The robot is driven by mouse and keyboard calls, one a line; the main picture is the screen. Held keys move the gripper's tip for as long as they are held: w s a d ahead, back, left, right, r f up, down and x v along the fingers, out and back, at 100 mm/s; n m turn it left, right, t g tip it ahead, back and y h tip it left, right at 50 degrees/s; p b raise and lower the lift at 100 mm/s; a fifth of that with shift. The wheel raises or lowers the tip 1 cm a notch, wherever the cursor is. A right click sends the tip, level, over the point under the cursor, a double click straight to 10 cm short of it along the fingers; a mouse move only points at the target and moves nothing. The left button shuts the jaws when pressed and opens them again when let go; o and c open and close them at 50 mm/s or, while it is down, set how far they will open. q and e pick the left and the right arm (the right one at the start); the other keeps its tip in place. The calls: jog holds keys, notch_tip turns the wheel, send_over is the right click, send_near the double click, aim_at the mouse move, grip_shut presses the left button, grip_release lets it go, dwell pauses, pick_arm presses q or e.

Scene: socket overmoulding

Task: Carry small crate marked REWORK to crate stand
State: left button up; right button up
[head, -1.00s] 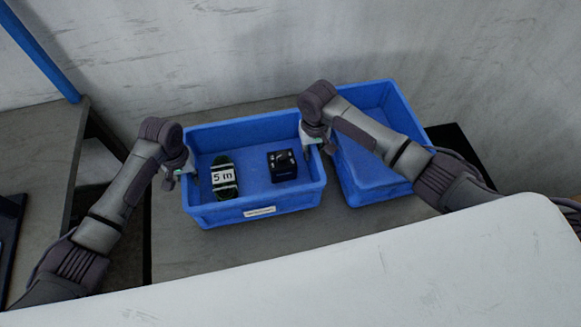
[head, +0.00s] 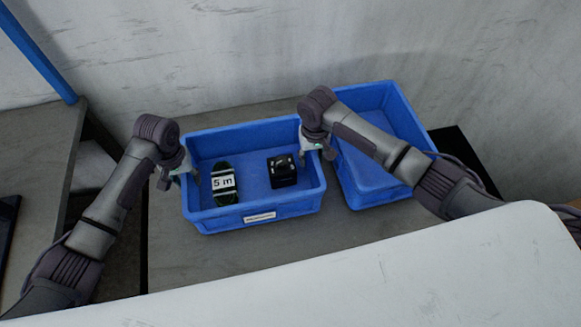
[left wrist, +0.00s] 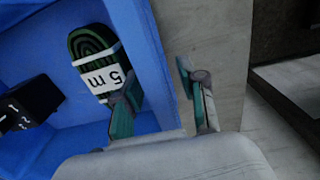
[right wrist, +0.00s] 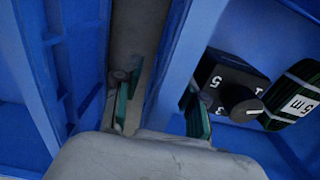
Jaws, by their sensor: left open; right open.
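A small blue crate (head: 212,217) sits on the grey table in the head view. Its front label (head: 260,217) is too small to read. My left gripper (head: 177,177) is at its left wall; in the left wrist view its open fingers (left wrist: 163,105) stand on either side of that wall. My right gripper (head: 314,150) is at the right wall; in the right wrist view its open fingers (right wrist: 160,108) straddle that wall. The crate holds a green-black coil marked 5 m (head: 223,184) and a black box with a knob (head: 282,171). I see no crate stand that I can identify.
A second blue crate (head: 365,187) stands close on the right, partly hidden by my right arm. The grey table (head: 190,262) is bare in front of the crates. Another grey surface (head: 40,150) with a blue post (head: 40,50) is at the left. A wall stands behind.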

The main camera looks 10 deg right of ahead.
pick_arm(q)
notch_tip(320, 180, up, 8)
jog(key=shift+r, duration=0.6)
pick_arm(e)
jog(key=shift+r, duration=0.2)
notch_tip(320, 180, up, 12)
jog(key=shift+f, duration=0.2)
